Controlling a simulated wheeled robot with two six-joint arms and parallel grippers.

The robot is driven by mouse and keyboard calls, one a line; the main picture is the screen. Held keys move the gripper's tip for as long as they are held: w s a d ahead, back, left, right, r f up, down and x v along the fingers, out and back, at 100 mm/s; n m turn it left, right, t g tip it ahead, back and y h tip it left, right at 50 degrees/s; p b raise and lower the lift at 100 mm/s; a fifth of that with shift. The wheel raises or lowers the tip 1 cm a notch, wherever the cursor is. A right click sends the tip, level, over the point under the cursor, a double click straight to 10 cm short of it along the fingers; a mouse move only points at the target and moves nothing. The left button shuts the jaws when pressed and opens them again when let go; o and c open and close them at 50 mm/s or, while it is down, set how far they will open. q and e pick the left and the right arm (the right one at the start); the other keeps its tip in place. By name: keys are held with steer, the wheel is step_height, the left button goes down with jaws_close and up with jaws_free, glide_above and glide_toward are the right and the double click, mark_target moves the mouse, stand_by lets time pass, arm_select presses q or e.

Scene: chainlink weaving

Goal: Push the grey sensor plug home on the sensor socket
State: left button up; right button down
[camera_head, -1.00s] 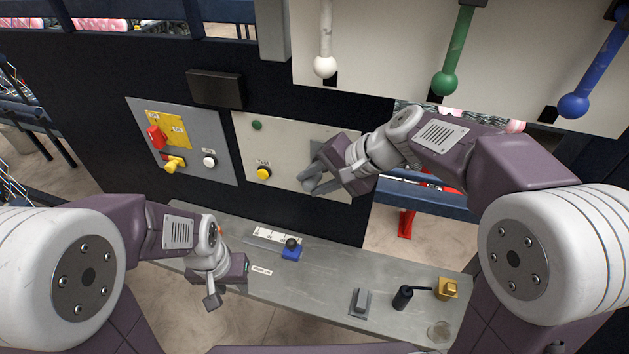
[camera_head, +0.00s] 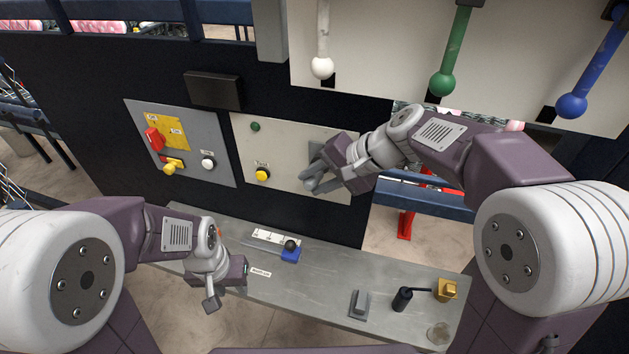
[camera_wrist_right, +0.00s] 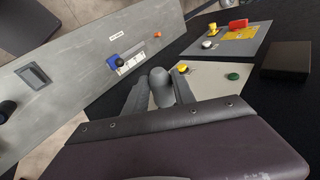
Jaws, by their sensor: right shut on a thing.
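My right gripper (camera_head: 312,182) is at the right part of the pale panel (camera_head: 285,185). In the right wrist view its two fingers (camera_wrist_right: 160,100) are shut on the grey sensor plug (camera_wrist_right: 159,80), a rounded grey piece between them. The plug is hidden in the head view. A darker grey patch (camera_head: 320,138) shows on the panel behind the gripper. The sensor socket cannot be made out, so I cannot tell how deep the plug sits. My left gripper (camera_head: 226,288) hangs over the left of the bench; its jaw opening is unclear.
The pale panel carries a yellow button (camera_head: 262,174) and a green button (camera_head: 255,127). A grey panel (camera_head: 190,120) with a red switch (camera_head: 154,138) is to the left. The bench (camera_head: 320,292) holds a blue slider (camera_head: 291,256) and a black handle (camera_head: 402,299). Coloured levers hang above.

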steer(key=shift+w+d+f, duration=0.15)
steer(key=shift+w+d, duration=0.05)
steer(key=shift+w, duration=0.4)
steer(key=shift+w+d+f, duration=0.1)
steer(key=shift+w+d, duration=0.1)
steer(key=shift+w, duration=0.4)
steer(key=shift+w+d+f, duration=0.15)
steer(key=shift+w+d, duration=0.05)
steer(key=shift+w, duration=0.4)
steer(key=c, duration=1.3)
jaws_free()
steer(key=shift+c, duration=0.2)
steer(key=o, duration=0.4)
steer(key=shift+w, duration=0.1)
